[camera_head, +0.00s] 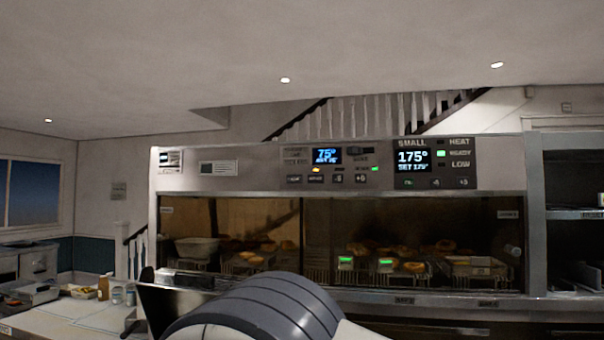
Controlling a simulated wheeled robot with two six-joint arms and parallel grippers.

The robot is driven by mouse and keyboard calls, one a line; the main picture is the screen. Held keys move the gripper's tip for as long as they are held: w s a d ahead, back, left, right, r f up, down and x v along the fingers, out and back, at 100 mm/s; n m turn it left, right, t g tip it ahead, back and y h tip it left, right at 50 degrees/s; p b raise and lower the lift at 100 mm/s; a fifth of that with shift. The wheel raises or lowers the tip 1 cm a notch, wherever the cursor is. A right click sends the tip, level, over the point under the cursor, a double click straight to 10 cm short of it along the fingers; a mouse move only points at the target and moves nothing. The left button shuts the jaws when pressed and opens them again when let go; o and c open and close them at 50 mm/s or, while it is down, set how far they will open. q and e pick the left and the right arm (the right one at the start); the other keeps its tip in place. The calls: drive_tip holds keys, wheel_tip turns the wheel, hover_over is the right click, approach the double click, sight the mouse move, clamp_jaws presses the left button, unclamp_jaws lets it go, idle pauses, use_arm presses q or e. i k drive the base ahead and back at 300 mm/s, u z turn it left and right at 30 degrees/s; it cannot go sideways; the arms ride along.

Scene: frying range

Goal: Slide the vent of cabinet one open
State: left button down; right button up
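The heated cabinet (389,193) has a long steel control panel above dark glass fronts. Its left display (327,155) reads 75° and its right display (412,160) reads 175°, with a green light beside READY. A small dark slotted part (361,151) sits just right of the left display, and a pale plate (218,168) is further left. I cannot tell which part is the vent, or how it stands. A grey ribbed link of my own arm fills the bottom middle, in front of the cabinet's lower edge. Neither gripper's fingertips can be made out.
Food on wire racks (405,266) shows behind the glass. A white counter (75,312) with trays and small containers is at the lower left. Steel shelving (578,230) stands against the cabinet's right side. The space before the control panel is clear.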

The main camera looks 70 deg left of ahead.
sight(353, 150)
drive_tip(key=u, duration=1.85)
